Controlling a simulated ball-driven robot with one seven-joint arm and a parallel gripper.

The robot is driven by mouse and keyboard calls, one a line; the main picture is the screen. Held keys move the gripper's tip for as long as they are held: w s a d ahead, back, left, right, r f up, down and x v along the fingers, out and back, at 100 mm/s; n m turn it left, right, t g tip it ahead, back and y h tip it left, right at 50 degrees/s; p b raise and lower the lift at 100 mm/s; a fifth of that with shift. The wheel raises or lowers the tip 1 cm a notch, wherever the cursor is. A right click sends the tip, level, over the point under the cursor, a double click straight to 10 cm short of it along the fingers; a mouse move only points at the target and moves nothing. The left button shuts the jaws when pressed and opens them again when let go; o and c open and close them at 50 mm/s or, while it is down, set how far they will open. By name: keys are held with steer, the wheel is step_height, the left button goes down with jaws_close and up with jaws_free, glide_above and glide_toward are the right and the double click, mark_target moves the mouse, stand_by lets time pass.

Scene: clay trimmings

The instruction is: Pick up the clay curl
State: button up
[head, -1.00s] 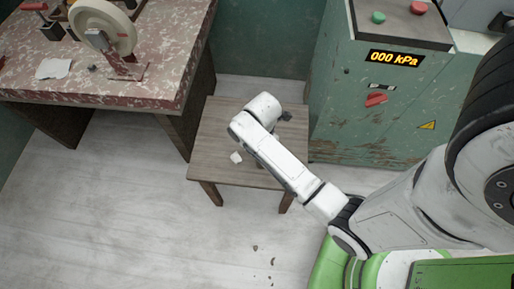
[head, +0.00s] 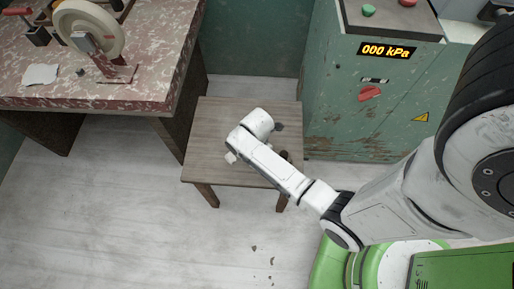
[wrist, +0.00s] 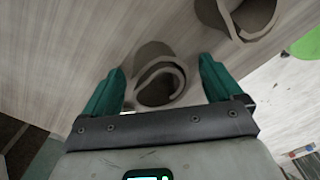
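In the wrist view a grey-brown clay curl (wrist: 154,54) sits on the wooden table between the two teal fingers of my gripper (wrist: 160,66). The fingers are open, with a gap visible on both sides of the curl. A second, similar clay curl (wrist: 240,32) lies beyond the right fingertip, cut by the top edge. In the head view my arm covers the gripper. Small dark pieces show beside the arm on the small table, one to its right (head: 279,126); I cannot tell which curl is which there.
The small wooden table (head: 215,120) also bears a pale scrap (head: 231,157) close to the arm. A green cabinet (head: 340,110) with a pressure display stands to the right. A red-topped bench (head: 130,60) with a wheel (head: 90,25) stands left. Dark scraps (head: 254,248) lie on the floor.

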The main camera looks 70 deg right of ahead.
steer(key=c, duration=1.1)
steer(key=shift+r, duration=0.15)
